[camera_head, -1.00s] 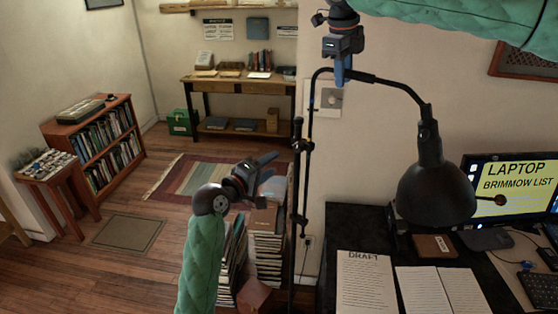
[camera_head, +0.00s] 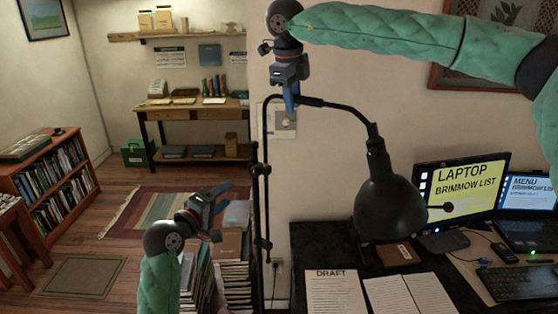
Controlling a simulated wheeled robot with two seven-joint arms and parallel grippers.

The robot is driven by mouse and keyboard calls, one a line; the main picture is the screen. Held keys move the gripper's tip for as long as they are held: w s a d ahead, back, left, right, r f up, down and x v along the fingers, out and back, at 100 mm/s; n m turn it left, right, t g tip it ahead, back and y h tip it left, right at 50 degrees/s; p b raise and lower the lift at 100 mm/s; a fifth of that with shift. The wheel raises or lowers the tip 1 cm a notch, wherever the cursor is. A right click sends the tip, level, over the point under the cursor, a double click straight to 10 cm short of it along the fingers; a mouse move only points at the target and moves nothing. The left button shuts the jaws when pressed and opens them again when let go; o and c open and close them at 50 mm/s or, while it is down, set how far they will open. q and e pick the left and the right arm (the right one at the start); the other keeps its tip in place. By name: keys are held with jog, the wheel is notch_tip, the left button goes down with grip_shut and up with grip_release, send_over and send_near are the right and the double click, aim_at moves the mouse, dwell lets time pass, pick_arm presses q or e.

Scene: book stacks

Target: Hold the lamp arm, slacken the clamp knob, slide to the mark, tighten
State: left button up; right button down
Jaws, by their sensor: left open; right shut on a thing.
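The black lamp has a curved arm (camera_head: 345,108) and a dome shade (camera_head: 391,207) that hangs over the desk. Its arm bends down at the left into a dark upright pole (camera_head: 267,212). A dark clamp with a small knob (camera_head: 258,170) sits on the pole at mid-height. My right gripper (camera_head: 291,100) comes from above and is shut on the lamp arm near the bend. My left gripper (camera_head: 220,198) is open and empty, left of the pole and a little below the clamp, apart from both in the picture. I cannot make out a mark on the pole.
A dark desk (camera_head: 325,240) holds papers (camera_head: 334,292), a monitor (camera_head: 465,190) and a laptop (camera_head: 527,232). Tall book stacks (camera_head: 234,270) stand on the floor beside my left gripper. A wall plate (camera_head: 285,124) is behind the lamp arm.

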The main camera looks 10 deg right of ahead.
aim_at(253, 174)
notch_tip(253, 174, down, 11)
jog(key=shift+r, duration=0.15)
dwell(2.8)
dwell(0.6)
pick_arm(q)
jog(key=shift+r, duration=0.1)
dwell(0.9)
jog(key=w+d+n, duration=0.2)
jog(key=w+n, duration=0.1)
jog(key=n, duration=0.3)
jog(key=w+d+n, duration=0.3)
jog(key=n, duration=0.4)
jog(key=w+d+n, duration=0.2)
jog(key=w+n, duration=0.1)
jog(key=n, duration=0.4)
jog(key=shift+w+d+g+h, duration=0.25)
jog(key=shift+d+g+h, duration=0.05)
jog(key=shift+d, duration=0.1)
dwell(0.3)
